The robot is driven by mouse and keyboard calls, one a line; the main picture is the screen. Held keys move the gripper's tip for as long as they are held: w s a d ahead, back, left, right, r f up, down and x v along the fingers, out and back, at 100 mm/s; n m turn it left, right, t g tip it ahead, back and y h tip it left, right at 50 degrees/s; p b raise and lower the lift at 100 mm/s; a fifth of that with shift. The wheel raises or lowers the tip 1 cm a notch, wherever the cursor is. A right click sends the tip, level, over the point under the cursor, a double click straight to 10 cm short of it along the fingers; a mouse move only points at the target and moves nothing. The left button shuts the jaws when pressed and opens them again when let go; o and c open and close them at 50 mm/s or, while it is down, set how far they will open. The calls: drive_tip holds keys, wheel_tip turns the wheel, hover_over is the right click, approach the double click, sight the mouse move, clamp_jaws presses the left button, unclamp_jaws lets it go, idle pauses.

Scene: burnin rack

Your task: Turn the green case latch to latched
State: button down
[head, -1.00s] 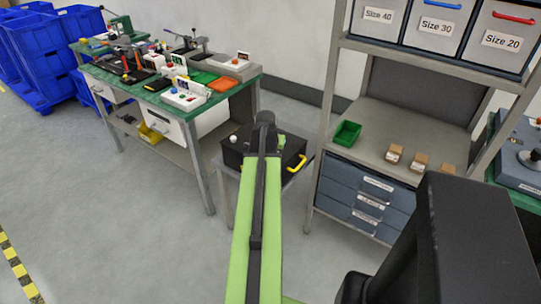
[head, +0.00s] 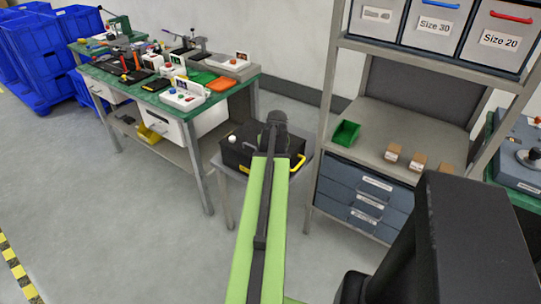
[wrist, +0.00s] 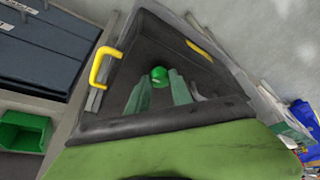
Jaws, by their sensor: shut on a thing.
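The green case latch (wrist: 158,74) shows in the wrist view as a small green piece on top of the dark case (wrist: 130,122). My gripper (wrist: 160,79) is shut on the latch, with one grey-green finger on each side of it. The fingers hide part of the latch, and I cannot tell its exact angle. In the head view the black case (head: 238,156) sits on a low grey stand, and my arm hides the latch there.
The case has yellow handles (wrist: 102,66) at its sides and a white knob (head: 232,139) on top. A shelf rack with a green bin (head: 346,133) stands close on the right. A workbench (head: 150,98) full of tools stands on the left.

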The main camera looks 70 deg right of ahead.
drive_tip(key=c, duration=1.1)
unclamp_jaws()
drive_tip(key=shift+c, duration=0.2)
drive_tip(key=p+v, duration=1.6)
drive_tip(key=v, duration=0.1)
drive_tip(key=shift+r, duration=0.2)
drive_tip(key=shift+w, duration=0.1)
